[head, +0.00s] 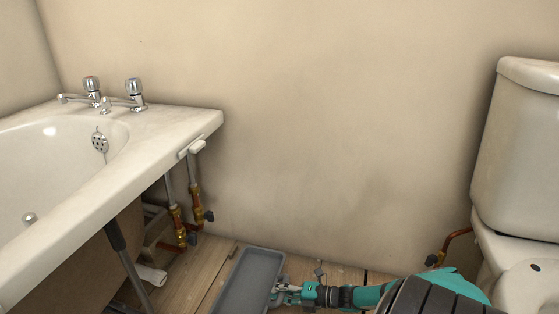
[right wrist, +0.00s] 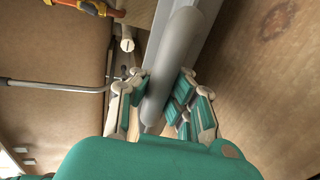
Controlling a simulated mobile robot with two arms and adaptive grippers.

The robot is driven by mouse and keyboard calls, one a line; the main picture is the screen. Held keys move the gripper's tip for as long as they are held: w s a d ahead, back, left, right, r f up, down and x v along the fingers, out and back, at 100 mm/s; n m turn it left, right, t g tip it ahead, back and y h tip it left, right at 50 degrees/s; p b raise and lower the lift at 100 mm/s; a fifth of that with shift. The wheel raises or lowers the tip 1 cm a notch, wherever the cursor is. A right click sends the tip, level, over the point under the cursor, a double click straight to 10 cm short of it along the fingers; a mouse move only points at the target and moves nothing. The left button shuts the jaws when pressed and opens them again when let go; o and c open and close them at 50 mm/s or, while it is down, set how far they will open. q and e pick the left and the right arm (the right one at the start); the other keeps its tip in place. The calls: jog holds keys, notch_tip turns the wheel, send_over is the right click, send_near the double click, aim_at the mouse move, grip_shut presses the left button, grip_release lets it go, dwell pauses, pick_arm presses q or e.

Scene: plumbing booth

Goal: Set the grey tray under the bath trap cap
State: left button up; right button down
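The grey tray (head: 264,262) is a long shallow tray at the bottom middle of the head view, right of the bath. My right gripper (head: 278,290) is at its right edge. In the right wrist view the fingers of my right gripper (right wrist: 163,88) stand on both sides of the tray's grey rim (right wrist: 178,45) and appear closed on it. I cannot tell whether the tray rests on the floor or is slightly raised. A white pipe end (head: 152,275) shows under the bath, also in the right wrist view (right wrist: 127,44); the trap cap itself is not clearly visible. My left gripper is out of view.
The white bath (head: 150,135) overhangs from the left, with a dark leg (head: 122,245) beneath it. Copper pipes with valves (head: 180,225) stand near the wall. A toilet (head: 515,160) stands at the right. Bare floorboards (head: 205,262) lie between the bath and the tray.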

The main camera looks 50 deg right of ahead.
jog(key=b+x, duration=0.1)
jog(key=x, duration=0.2)
jog(key=shift+w+a, duration=0.15)
jog(key=shift+w, duration=0.1)
jog(key=b+x, duration=0.1)
jog(key=x, duration=0.2)
jog(key=r+b+x, duration=0.1)
jog(key=b+x, duration=0.1)
jog(key=x, duration=0.1)
jog(key=b+x, duration=0.1)
jog(key=x, duration=0.2)
jog(key=shift+w+r, duration=0.25)
jog(key=shift+r, duration=0.15)
jog(key=b+x, duration=0.1)
jog(key=x, duration=0.1)
jog(key=r+b+x, duration=0.1)
jog(key=b+x, duration=0.2)
jog(key=x, duration=0.2)
jog(key=shift+w+r+b, duration=0.25)
jog(key=shift+w+b, duration=0.05)
jog(key=shift+b, duration=0.05)
jog(key=shift+w+a, duration=0.25)
jog(key=shift+w, duration=0.15)
jog(key=shift+x, duration=1.15)
jog(key=shift+f, duration=0.8)
jog(key=c, duration=1.4)
grip_release()
